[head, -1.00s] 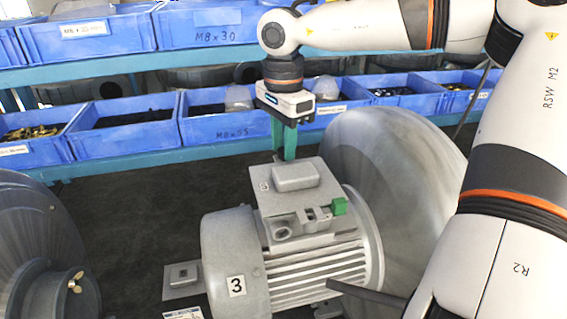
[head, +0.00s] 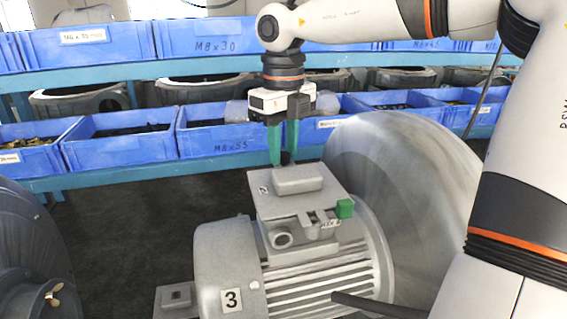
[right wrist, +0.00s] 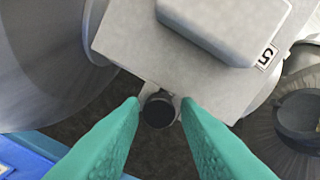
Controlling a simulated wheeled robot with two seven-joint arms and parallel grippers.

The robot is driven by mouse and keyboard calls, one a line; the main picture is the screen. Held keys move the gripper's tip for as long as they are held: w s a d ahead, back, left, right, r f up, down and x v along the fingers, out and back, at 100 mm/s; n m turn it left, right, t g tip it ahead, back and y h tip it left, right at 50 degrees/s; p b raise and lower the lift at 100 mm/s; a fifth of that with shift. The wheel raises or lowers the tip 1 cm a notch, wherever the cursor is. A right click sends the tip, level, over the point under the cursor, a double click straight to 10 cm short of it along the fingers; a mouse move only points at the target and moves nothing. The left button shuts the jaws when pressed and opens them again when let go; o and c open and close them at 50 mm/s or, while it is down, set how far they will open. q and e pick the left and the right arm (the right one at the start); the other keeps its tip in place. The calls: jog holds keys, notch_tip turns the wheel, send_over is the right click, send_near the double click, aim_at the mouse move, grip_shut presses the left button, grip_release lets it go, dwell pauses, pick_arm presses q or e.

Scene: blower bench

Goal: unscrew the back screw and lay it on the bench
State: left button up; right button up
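The blower motor (head: 222,255), marked 3, stands on the dark bench (head: 120,215) with a grey box (head: 300,205) on top. The back screw (right wrist: 159,109) has a black round head and sits at the box's edge in the right wrist view. In the head view it is a small dark spot (head: 285,158) behind the box, partly hidden. My right gripper (head: 282,160) points down behind the box. Its green fingertips (right wrist: 161,101) stand on either side of the screw head, with small gaps, so it is open around it. My left gripper is not in view.
A large grey fan housing (head: 400,190) stands right of the box. Another grey machine (head: 30,250) is at the left edge. Blue bins (head: 118,150) on shelves line the back.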

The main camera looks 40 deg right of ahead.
grip_shut()
